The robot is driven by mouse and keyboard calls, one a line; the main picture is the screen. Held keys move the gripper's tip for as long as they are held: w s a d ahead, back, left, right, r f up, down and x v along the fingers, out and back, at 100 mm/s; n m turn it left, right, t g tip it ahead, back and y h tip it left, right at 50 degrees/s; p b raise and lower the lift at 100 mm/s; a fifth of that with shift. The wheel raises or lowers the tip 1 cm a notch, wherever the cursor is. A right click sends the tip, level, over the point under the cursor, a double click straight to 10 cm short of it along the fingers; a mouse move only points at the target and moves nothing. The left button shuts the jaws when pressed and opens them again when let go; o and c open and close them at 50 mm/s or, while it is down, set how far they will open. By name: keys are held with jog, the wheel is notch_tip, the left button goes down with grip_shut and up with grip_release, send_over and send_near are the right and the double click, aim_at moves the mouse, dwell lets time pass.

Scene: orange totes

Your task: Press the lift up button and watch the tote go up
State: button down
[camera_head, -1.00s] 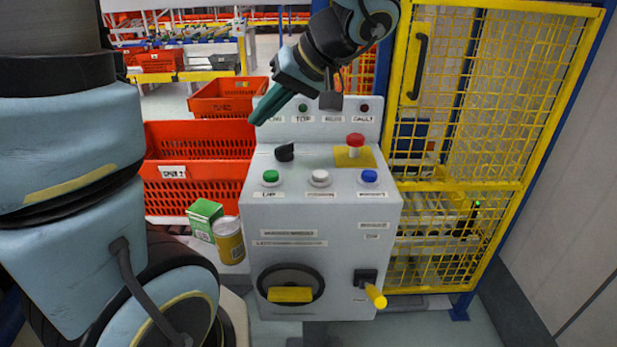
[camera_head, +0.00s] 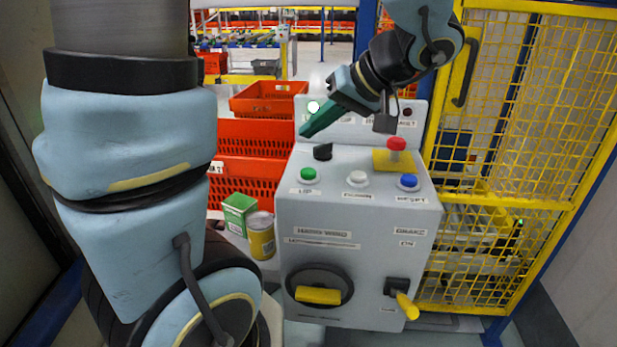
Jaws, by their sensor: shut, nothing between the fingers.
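The grey control box (camera_head: 360,245) stands in the middle of the head view. Its sloped top carries a green button (camera_head: 308,174) labelled UP, a white button (camera_head: 357,179), a blue button (camera_head: 408,181) and a red mushroom button (camera_head: 397,144) on a yellow plate. A black knob (camera_head: 323,151) sits behind the green button. My gripper (camera_head: 304,133) is shut and empty, its green fingers pointing down-left above the back of the panel, apart from the green button. Orange totes (camera_head: 268,99) stand behind and left of the box; which one is on the lift I cannot tell.
A yellow mesh gate (camera_head: 530,110) stands right of the box. A green carton (camera_head: 239,212) and a yellow can (camera_head: 261,236) stand at its left. A black handwheel (camera_head: 320,286) and a yellow-handled lever (camera_head: 405,303) stick out in front.

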jog(key=b, duration=0.3)
send_over(313, 173)
notch_tip(313, 173, down, 4)
jog(key=shift+f, duration=0.25)
jog(key=shift+f+b, duration=0.35)
jog(key=shift+f, duration=0.05)
jog(key=shift+f, duration=0.2)
dwell(1.2)
jog(key=shift+f+b, duration=0.25)
jog(key=shift+b, duration=0.45)
